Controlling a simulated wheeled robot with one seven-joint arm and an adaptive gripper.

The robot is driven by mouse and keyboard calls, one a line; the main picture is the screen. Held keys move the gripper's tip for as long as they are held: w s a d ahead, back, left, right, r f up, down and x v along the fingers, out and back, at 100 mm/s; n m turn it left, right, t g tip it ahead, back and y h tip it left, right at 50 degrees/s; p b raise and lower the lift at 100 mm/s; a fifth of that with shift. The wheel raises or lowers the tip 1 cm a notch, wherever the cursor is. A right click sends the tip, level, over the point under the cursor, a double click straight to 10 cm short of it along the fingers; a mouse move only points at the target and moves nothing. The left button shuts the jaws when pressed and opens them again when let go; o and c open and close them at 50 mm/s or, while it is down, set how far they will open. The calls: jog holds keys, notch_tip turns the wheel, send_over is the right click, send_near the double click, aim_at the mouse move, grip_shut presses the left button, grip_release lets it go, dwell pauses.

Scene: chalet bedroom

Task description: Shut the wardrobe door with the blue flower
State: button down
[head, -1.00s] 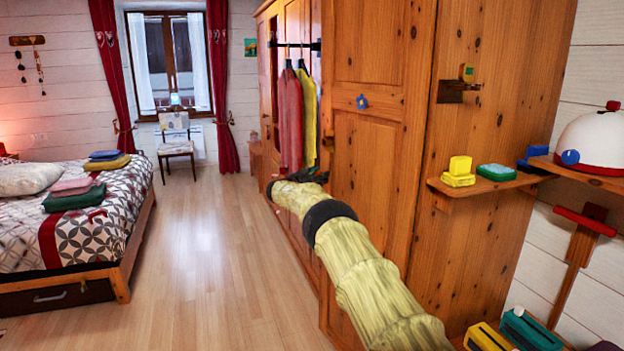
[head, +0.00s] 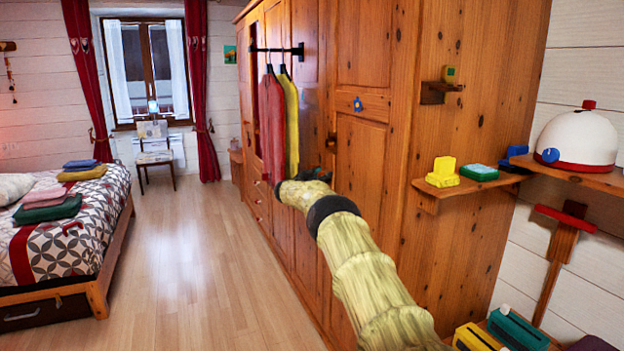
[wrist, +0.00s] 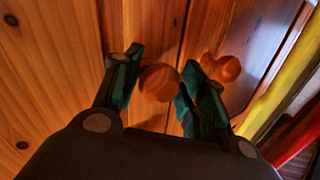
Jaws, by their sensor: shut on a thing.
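The blue flower (head: 358,104) is on the wooden wardrobe door (head: 362,160) nearest the wardrobe's right end. That door looks almost flush with the wardrobe front (head: 310,145); any small gap cannot be told. My gripper (head: 328,170) is at the door's far edge in the head view, partly hidden by my arm. In the wrist view, my gripper (wrist: 160,88) is shut on a round wooden knob (wrist: 160,82). A second wooden knob (wrist: 220,68) is just right of the right finger, across a dark vertical seam.
Red and yellow garments (head: 279,125) hang from a black rod (head: 278,48) just beyond my gripper. A small shelf (head: 430,191) with a yellow block and sponge juts from the wardrobe's side. The bed (head: 75,220) is on the left; the floor (head: 190,260) between is clear.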

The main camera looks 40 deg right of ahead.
jog(key=shift+s+d+r, duration=0.1)
jog(key=shift+d+r, duration=0.05)
jog(key=shift+r, duration=0.1)
jog(key=c, duration=1.2)
grip_release()
jog(key=shift+o, duration=1.3)
jog(key=shift+d+f, duration=0.15)
jog(key=shift+d, duration=0.05)
jog(key=shift+a+f, duration=0.15)
jog(key=shift+a, duration=0.3)
jog(key=s+a, duration=0.2)
jog(key=a, duration=0.9)
jog(key=shift+w, duration=0.1)
